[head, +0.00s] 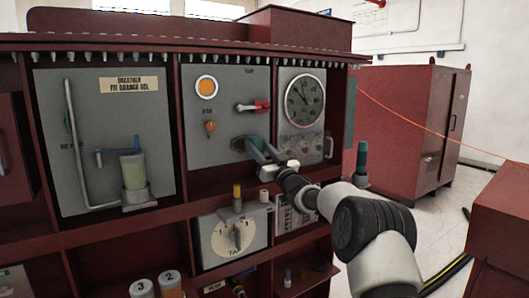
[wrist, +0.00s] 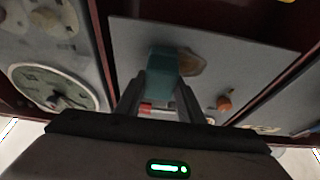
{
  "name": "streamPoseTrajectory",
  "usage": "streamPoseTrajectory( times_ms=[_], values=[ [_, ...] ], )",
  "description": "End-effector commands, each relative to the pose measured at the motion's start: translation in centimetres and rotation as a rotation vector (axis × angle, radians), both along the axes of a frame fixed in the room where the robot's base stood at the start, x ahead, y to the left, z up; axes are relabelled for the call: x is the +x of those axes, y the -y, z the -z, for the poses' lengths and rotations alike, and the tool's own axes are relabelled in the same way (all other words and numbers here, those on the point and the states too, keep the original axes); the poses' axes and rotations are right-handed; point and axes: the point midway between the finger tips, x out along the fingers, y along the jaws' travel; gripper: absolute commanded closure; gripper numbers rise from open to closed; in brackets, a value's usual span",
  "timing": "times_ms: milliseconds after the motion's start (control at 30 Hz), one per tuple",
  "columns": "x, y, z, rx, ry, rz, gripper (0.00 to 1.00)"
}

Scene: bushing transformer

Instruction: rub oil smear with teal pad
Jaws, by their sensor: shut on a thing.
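My gripper (head: 266,150) is shut on the teal pad (head: 254,144) in front of the middle grey panel (head: 222,92). In the wrist view the teal pad (wrist: 166,62) sits between the two fingers of my gripper (wrist: 160,85), with its far end at the panel face. The brown oil smear (wrist: 192,63) shows on the panel just right of the pad, partly hidden by it. In the head view the smear (head: 237,144) shows as a small dark patch at the pad's left. I cannot tell for sure whether the pad touches the panel.
A red-handled valve (head: 254,106), an orange knob (head: 210,127) and a round gauge (head: 305,101) are near the pad. A dial box (head: 232,238) sits on the shelf below. The breather jar (head: 133,172) is at left. A red cabinet (head: 405,125) stands at right.

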Motion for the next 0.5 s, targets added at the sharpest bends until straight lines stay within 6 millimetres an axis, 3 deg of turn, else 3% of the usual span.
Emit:
streamPoseTrajectory(
  times_ms=[500],
  values=[
    [-1.7,-2.6,0.3,0.002,0.0,-0.002,0.83]
  ],
)
